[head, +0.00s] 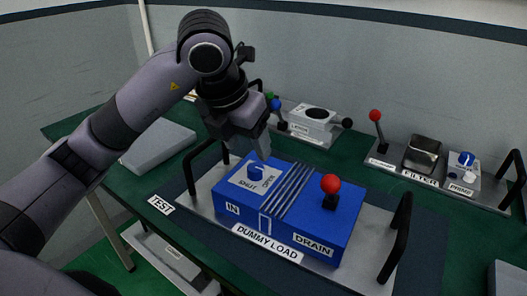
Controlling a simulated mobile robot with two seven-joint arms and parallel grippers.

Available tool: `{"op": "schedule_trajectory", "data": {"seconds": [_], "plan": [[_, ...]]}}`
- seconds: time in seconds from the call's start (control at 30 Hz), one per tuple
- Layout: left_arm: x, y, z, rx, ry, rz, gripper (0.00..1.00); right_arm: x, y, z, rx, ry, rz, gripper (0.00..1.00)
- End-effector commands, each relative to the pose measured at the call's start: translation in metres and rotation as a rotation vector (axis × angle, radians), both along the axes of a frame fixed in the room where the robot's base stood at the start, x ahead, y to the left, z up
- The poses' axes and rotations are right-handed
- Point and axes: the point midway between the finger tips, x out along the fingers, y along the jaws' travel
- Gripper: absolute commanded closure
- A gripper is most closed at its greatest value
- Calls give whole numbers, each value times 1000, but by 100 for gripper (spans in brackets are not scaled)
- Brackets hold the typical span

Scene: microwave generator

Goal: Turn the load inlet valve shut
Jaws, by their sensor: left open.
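The load inlet valve is a blue knob (255,171) on a plate marked SHUT and OPEN, on top of the blue DUMMY LOAD box (338,226), at its IN end. My left gripper (258,158) points down just above and beside the knob, with its jaws open. Whether a finger touches the knob cannot be told from this angle. The knob's exact pointing direction is too small to read. My right gripper is not in view.
A red-balled lever (330,185) stands at the DRAIN end of the box. Black handles (396,238) rise at both ends of its metal tray. Behind are a LEVER unit (312,118) and a FILTER panel (418,160). A grey slab (158,146) lies on the green table.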

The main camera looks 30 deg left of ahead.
Motion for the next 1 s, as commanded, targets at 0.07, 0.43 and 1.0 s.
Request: {"op": "schedule_trajectory", "data": {"seconds": [0.07,0.43,1.0], "plan": [[2,0,-7,0,4,-1,39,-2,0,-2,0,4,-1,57],[22,-2,-55,-1,5,-2,39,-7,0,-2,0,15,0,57],[26,-2,-64,-1,1,-2,91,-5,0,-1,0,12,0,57]]}}
